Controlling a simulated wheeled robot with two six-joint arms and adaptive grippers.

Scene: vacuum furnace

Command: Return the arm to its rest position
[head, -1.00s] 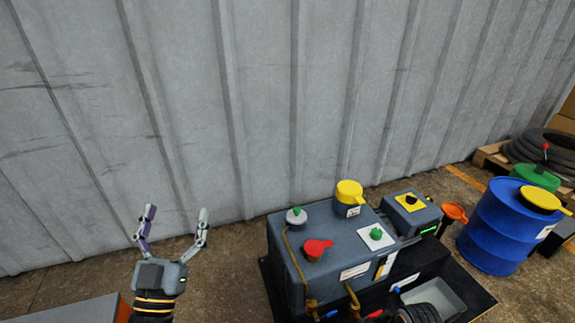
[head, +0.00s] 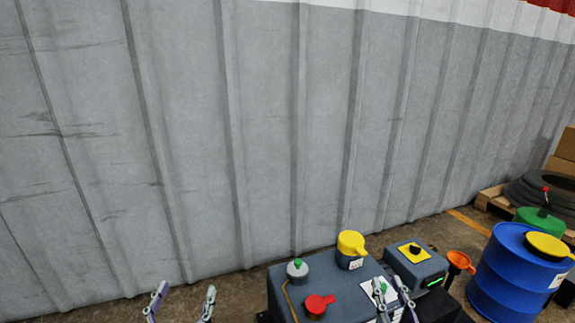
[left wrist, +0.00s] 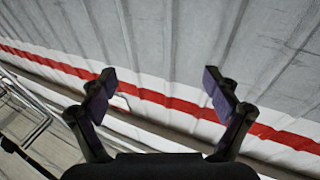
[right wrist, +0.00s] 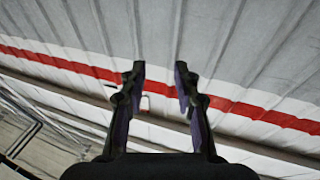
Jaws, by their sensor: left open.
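My left gripper (head: 184,292) is at the bottom edge of the head view, in front of the wall. Its two fingers are spread wide and empty, as the left wrist view (left wrist: 160,84) also shows. My right gripper (head: 392,284) shows in the head view over the right part of the grey machine (head: 286,284). In the right wrist view (right wrist: 158,75) its fingers are nearly parallel, with a narrower gap and nothing between them. Both wrist views face the wall with its red and white bands. Most of both arms is out of the head view.
The machine carries a yellow cap (head: 351,243), a red cap (head: 318,304) and a grey knob with a green top (head: 297,268). A grey box with a yellow plate (head: 414,252), an orange funnel (head: 459,262) and a blue drum (head: 502,275) stand to the right. The corrugated wall (head: 270,130) is behind.

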